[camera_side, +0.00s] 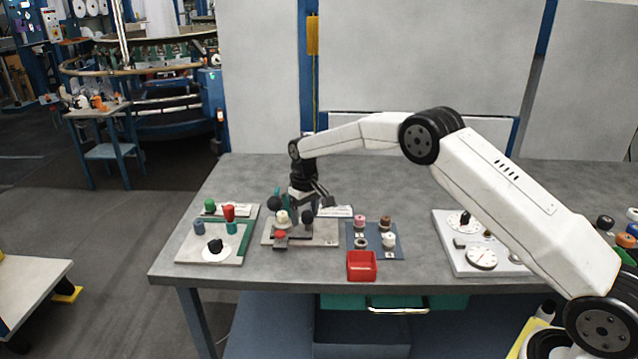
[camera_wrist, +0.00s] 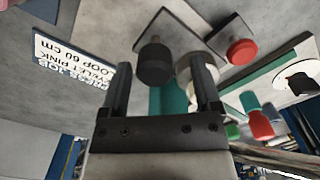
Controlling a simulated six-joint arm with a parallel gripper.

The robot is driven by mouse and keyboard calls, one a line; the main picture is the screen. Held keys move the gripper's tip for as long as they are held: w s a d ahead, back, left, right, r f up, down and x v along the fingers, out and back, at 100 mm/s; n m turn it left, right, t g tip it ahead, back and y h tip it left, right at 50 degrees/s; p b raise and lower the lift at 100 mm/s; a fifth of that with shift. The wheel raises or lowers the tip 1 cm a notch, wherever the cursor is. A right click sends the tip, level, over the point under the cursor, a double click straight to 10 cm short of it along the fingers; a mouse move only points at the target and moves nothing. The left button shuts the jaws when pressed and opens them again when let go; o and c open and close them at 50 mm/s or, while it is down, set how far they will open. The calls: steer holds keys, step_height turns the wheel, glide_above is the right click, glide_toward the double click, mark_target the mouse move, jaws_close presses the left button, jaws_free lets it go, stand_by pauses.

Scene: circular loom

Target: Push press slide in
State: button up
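The press stands on a light board (camera_side: 322,238) left of the table's middle. It shows a teal upright, a cream cylinder (camera_side: 282,217), a dark round knob (camera_side: 307,217) and a red button (camera_side: 280,235). The wrist view shows the black knob (camera_wrist: 154,62) ahead of the fingers, the cream cylinder (camera_wrist: 196,68) partly behind the right finger, a teal part (camera_wrist: 168,98) and the red button (camera_wrist: 240,51). Which part is the slide I cannot tell. My gripper (camera_side: 312,204) is low over the back of this board. In the wrist view its fingers (camera_wrist: 160,68) are apart, with no thing clearly gripped.
A board with green, red and teal pegs (camera_side: 231,213) lies to the left. A blue mat (camera_side: 377,254) with several spools and a red bin (camera_side: 361,266) is to the right. A dial panel (camera_side: 482,259) stands farther right. A printed card (camera_wrist: 72,62) lies behind the press.

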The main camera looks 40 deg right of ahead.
steer(key=shift+r, duration=3.9)
